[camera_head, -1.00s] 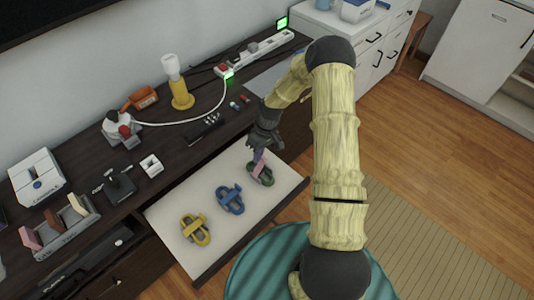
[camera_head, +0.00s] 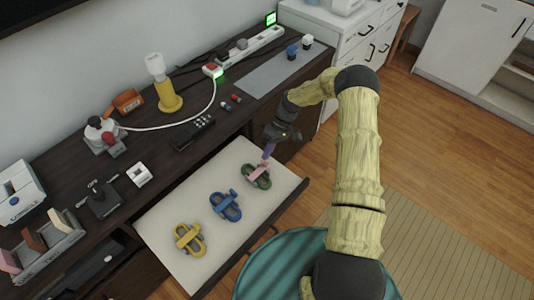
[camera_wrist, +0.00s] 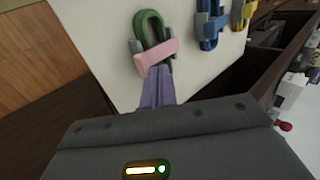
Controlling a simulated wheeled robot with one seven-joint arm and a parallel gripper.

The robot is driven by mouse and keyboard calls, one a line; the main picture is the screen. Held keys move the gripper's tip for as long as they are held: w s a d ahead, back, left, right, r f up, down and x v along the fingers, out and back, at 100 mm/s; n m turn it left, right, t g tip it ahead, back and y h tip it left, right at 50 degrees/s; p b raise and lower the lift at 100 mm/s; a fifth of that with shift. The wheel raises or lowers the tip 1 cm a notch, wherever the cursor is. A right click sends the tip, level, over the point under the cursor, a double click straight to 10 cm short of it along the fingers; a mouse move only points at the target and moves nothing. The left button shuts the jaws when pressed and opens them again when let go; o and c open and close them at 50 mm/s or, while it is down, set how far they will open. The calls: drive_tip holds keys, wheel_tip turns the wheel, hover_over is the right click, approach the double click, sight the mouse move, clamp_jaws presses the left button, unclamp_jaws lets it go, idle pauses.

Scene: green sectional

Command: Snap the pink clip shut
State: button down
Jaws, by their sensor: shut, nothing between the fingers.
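The pink clip (camera_wrist: 155,57) is a flat pink bar across a green looped body in the wrist view. In the head view the pink bar (camera_head: 258,171) lies over the green loop (camera_head: 263,183), at the right end of the white drawer surface (camera_head: 170,213). My gripper (camera_head: 267,155) has its purple fingers pressed together and empty, just behind the clip. In the wrist view the shut fingers (camera_wrist: 157,88) are close to the pink bar's near edge; I cannot tell whether they touch. The bar looks slanted, and whether it is latched is unclear.
A blue clip (camera_head: 226,205) and a yellow clip (camera_head: 189,239) lie left of the pink one on the drawer. The dark cabinet top (camera_head: 160,162) behind holds a remote (camera_head: 193,132), a lamp (camera_head: 166,90) and other items. The drawer's front is bare.

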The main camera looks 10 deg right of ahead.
sight(267, 163)
drive_tip(key=shift+w+d+f+b, duration=0.15)
drive_tip(key=shift+f+b, duration=0.1)
drive_tip(key=shift+f, duration=0.2)
drive_tip(key=shift+w+a+f+b, duration=0.1)
drive_tip(key=shift+w+f+b, duration=0.1)
drive_tip(key=shift+f, duration=0.2)
drive_tip(key=shift+d+f+b, duration=0.45)
drive_tip(key=shift+f+b, duration=0.05)
drive_tip(key=shift+f, duration=0.15)
drive_tip(key=shift+d+f, duration=0.15)
drive_tip(key=shift+r+p, duration=0.35)
drive_tip(key=shift+r, duration=0.2)
drive_tip(key=shift+w+r, duration=0.1)
drive_tip(key=shift+r, duration=0.3)
